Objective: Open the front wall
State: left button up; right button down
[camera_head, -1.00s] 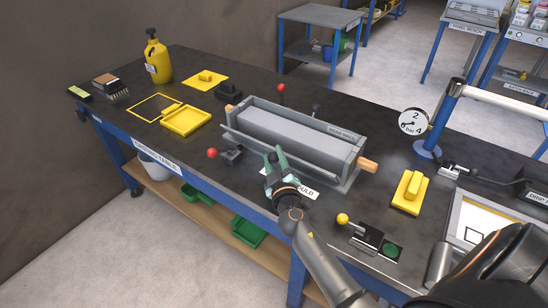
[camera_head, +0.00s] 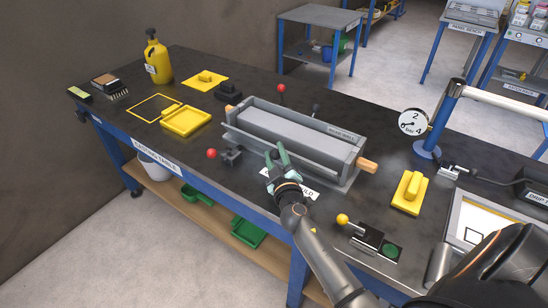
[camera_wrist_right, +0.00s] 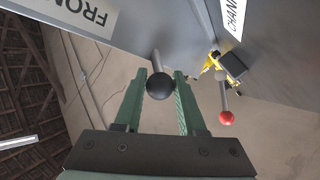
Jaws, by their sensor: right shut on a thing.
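The grey mould (camera_head: 352,160) stands on the dark casting table with its long front wall (camera_head: 252,138) facing me. In the right wrist view the front wall (camera_wrist_right: 130,32) carries a partly cut-off label starting "FRON", and a short rod with a black ball knob (camera_wrist_right: 160,87) sticks out from it. My right gripper (camera_head: 279,155) is at the middle of the front wall. In the wrist view its green fingers (camera_wrist_right: 160,90) stand on either side of the knob and are shut on it. My left gripper is out of view.
A red-knobbed clamp (camera_head: 230,155) stands left of my right gripper; another red knob (camera_head: 281,88) rises behind the mould. A yellow-knobbed lever with a green button (camera_head: 390,250) is at the right front.

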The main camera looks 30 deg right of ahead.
jog(key=c, duration=0.5)
grip_release()
jog(key=shift+d+r, duration=0.1)
jog(key=shift+r, duration=0.05)
